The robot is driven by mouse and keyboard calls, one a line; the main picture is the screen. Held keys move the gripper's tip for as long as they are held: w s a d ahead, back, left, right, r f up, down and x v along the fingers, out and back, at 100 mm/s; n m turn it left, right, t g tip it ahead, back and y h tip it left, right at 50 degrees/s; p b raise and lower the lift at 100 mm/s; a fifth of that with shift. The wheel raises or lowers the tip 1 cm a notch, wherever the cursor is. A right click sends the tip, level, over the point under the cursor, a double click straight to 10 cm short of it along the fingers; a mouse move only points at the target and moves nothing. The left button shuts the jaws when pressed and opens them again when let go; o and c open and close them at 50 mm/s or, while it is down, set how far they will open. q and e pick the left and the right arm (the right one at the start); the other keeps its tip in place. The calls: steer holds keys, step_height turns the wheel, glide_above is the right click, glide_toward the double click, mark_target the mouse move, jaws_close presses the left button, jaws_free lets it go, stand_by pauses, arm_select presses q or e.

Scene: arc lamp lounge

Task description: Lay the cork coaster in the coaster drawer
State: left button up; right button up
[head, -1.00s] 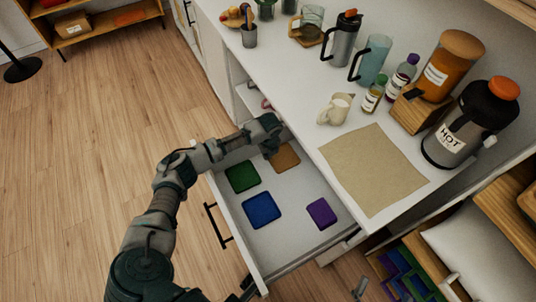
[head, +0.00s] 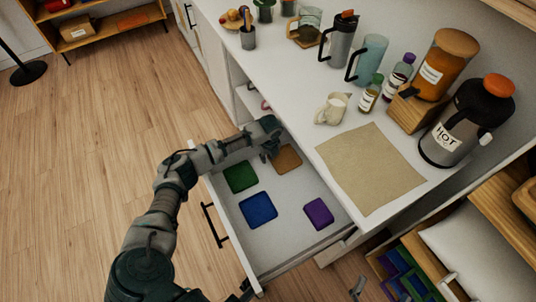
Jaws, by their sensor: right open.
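The cork coaster (head: 288,159), a tan-brown square, lies in the far corner of the open white drawer (head: 292,245). My left gripper (head: 270,153) is over the drawer at the coaster's left edge, partly in front of it. Its fingers are small and dark, so I cannot tell their opening or whether they touch the coaster. A green coaster (head: 240,177), a blue one (head: 258,209) and a purple one (head: 319,214) also lie in the drawer, apart from each other.
The white counter above the drawer holds a beige mat (head: 370,168), a cream jug (head: 333,108), a HOT flask (head: 465,125), bottles and cups. The drawer handle (head: 214,225) faces the open wooden floor. A shelf with coloured dividers (head: 408,277) is at lower right.

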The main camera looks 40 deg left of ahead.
arm_select(q)
steer(key=shift+a+r, duration=0.15)
steer(key=shift+r, duration=0.15)
steer(key=r+p, duration=0.1)
steer(key=r, duration=0.2)
steer(key=r+p, duration=0.1)
steer(key=r, duration=0.1)
steer(key=shift+a+r+p, duration=0.3)
steer(key=shift+a, duration=0.1)
steer(key=shift+s+d+r+p, duration=0.15)
steer(key=shift+r+p, duration=0.15)
steer(key=shift+r, duration=0.7)
steer(key=shift+d+r+p, duration=0.15)
steer(key=shift+r+p, duration=0.2)
steer(key=shift+r, duration=0.6)
steer(key=shift+s+d+r+p, duration=0.15)
steer(key=shift+r+p, duration=0.15)
steer(key=shift+r, duration=0.7)
arm_select(e)
step_height(320, 180, down, 10)
steer(key=g+h, duration=0.2)
steer(key=g, duration=0.6)
steer(key=shift+s+n+g, duration=0.3)
steer(key=shift+s, duration=0.1)
